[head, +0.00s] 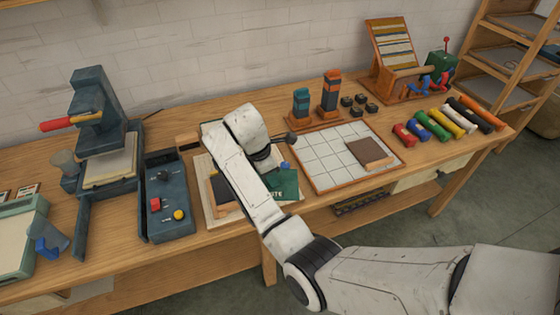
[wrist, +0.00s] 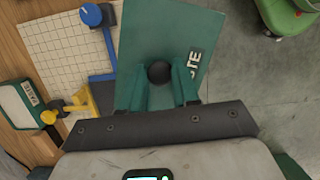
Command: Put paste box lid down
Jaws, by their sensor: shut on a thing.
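The green paste box lid (head: 283,181) shows beside my forearm in the head view, with the letters "STE" visible. In the wrist view the lid (wrist: 200,40) lies across the fingertips and its round black knob (wrist: 159,73) sits between them. My gripper (wrist: 160,80) is shut on the knob. In the head view my arm hides the fingers and part of the lid. I cannot tell how high the lid is above the table.
A dark blue control box (head: 168,205) stands left of my arm. A white gridded board (head: 330,150) with an orange rim lies to the right. Several coloured skeins (head: 437,124) lie farther right.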

